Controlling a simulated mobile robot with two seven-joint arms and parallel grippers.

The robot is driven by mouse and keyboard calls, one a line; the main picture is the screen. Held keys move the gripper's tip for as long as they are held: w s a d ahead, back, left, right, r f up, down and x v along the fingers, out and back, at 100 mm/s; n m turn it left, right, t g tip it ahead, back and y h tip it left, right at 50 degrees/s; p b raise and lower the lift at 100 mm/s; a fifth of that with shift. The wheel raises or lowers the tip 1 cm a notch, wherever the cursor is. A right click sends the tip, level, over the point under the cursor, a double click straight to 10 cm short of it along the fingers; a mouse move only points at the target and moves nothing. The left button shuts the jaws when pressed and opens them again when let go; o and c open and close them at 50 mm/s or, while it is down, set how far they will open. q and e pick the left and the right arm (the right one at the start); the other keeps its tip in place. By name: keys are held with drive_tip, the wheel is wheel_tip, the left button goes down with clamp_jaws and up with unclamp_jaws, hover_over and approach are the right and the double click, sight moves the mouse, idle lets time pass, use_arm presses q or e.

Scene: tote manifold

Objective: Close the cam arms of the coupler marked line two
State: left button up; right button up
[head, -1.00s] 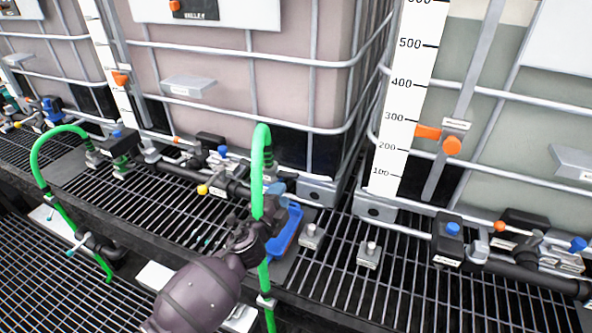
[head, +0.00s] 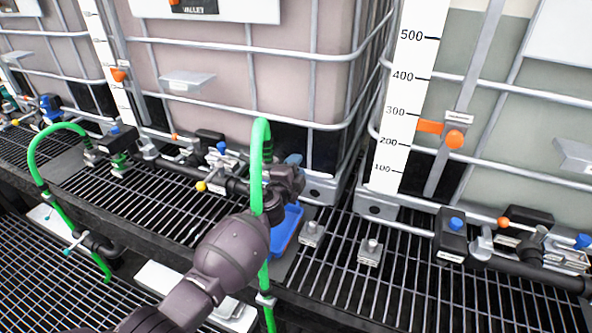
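A green hose (head: 261,150) rises in front of the middle tote, bends over at its top and comes down to a coupler end hidden behind my gripper. My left gripper (head: 284,182) is at this hose end, just right of the hose. Its fingers are hidden or too dark to tell if they are open or touching a cam arm. A small blue part (head: 293,159) shows just behind it. Another green hose (head: 45,147) on the left ends at a coupler (head: 120,160). No line marking is legible. My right gripper is not in view.
A blue tray (head: 288,228) sits below my gripper on the grating (head: 335,262). Pipes with a yellow-knobbed valve (head: 201,186) run along the tote fronts. A scale (head: 405,110) with an orange pointer stands on the right. Grey blocks (head: 370,251) sit on the grating.

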use_arm(q)
drive_tip(key=shift+w, duration=0.1)
drive_tip(key=shift+c, duration=0.3)
clamp_jaws()
drive_tip(key=shift+r, duration=0.1)
drive_tip(key=shift+w+a+r+n+p, duration=0.15)
drive_tip(key=shift+r+n+p, duration=0.25)
drive_tip(key=shift+n, duration=0.75)
drive_tip(key=shift+a+r+n+p, duration=0.25)
drive_tip(key=shift+n+p, duration=0.2)
drive_tip(key=shift+n, duration=0.65)
drive_tip(key=shift+w+a+r+n+p, duration=0.1)
drive_tip(key=shift+r+n+p, duration=0.3)
drive_tip(key=shift+n, duration=0.75)
